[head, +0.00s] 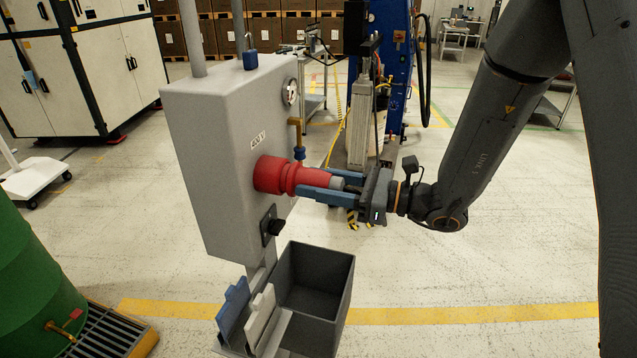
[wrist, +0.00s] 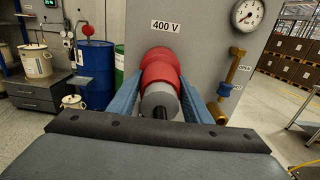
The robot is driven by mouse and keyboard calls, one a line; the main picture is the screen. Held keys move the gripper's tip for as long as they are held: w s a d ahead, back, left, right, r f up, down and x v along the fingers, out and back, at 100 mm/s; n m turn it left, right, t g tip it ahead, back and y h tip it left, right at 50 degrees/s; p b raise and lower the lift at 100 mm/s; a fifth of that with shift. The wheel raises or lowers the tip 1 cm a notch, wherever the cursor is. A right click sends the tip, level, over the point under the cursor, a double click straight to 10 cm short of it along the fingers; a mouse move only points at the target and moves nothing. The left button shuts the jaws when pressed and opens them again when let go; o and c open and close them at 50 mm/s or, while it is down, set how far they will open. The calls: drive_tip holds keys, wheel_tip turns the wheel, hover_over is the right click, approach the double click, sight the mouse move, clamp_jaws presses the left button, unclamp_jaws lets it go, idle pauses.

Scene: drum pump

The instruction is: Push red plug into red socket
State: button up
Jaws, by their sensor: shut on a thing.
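The red socket (head: 268,174) sticks out of the side of a grey box marked 400 V. The red plug (head: 309,179), with a grey rear end, is lined up with the socket and appears to meet it; I cannot tell how deep it sits. My gripper (head: 318,184) has its blue fingers on both sides of the plug and is shut on it. In the wrist view the plug's grey end (wrist: 160,101) lies between the blue fingers, with the red socket (wrist: 160,55) behind it, partly hidden by the plug.
A black rotary switch (head: 272,226) sits below the socket. A brass valve pipe (head: 298,138) and a gauge (head: 290,91) are close above the plug. An open dark bin (head: 318,280) stands below. A green drum (head: 35,285) is at left.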

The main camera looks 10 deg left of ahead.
drive_tip(key=shift+a, duration=0.1)
idle(0.3)
drive_tip(key=o, duration=1.3)
drive_tip(key=shift+c, duration=0.2)
drive_tip(key=d, duration=0.9)
drive_tip(key=shift+s+p, duration=0.35)
drive_tip(key=shift+p, duration=0.05)
